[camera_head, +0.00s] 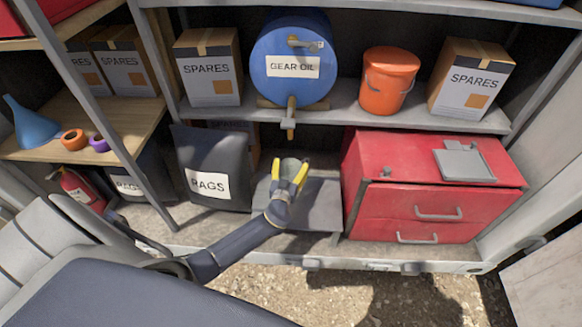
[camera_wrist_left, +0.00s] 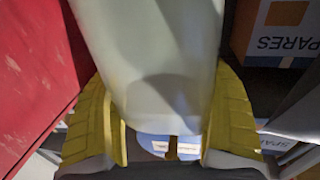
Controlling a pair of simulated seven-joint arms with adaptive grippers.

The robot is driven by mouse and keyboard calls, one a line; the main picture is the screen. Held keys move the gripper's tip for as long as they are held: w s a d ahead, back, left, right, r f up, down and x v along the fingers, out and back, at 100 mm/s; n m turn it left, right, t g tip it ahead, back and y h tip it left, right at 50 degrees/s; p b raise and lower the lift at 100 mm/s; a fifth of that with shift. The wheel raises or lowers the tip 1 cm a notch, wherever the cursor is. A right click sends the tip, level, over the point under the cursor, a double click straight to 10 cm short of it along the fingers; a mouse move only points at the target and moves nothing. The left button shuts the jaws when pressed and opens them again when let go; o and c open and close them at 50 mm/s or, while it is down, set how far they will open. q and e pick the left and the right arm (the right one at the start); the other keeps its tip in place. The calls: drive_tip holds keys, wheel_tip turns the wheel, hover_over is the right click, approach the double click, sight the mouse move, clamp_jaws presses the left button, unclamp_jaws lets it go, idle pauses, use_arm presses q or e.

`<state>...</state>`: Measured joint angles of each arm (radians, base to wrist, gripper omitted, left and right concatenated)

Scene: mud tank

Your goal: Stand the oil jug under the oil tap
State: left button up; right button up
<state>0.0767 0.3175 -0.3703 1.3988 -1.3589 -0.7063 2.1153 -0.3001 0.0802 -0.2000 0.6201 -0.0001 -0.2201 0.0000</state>
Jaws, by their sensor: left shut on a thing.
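A pale grey jug (camera_head: 290,166) is between the yellow fingers of my left gripper (camera_head: 289,174), which is shut on it. The jug fills the middle of the left wrist view (camera_wrist_left: 155,60), with a finger pressed to each side. In the head view it is below and about in line with the tap (camera_head: 290,122) on the blue gear oil drum (camera_head: 273,62). A clear gap shows between tap and jug. My gripper hides much of the jug, so I cannot tell whether its base touches the dark grey plate (camera_head: 318,205) below. My right gripper is out of view.
A red drawer cabinet (camera_head: 420,180) stands close on the right, and a dark rags bin (camera_head: 207,155) on the left. The shelf (camera_head: 350,112) overhangs the space, carrying spares boxes (camera_head: 208,67) and an orange bucket (camera_head: 388,80).

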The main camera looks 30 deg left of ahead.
use_arm(q)
drive_tip(key=shift+f, duration=0.15)
drive_tip(key=o, duration=1.5)
drive_tip(key=shift+o, duration=0.2)
drive_tip(key=v, duration=1.2)
drive_tip(key=shift+r, duration=0.2)
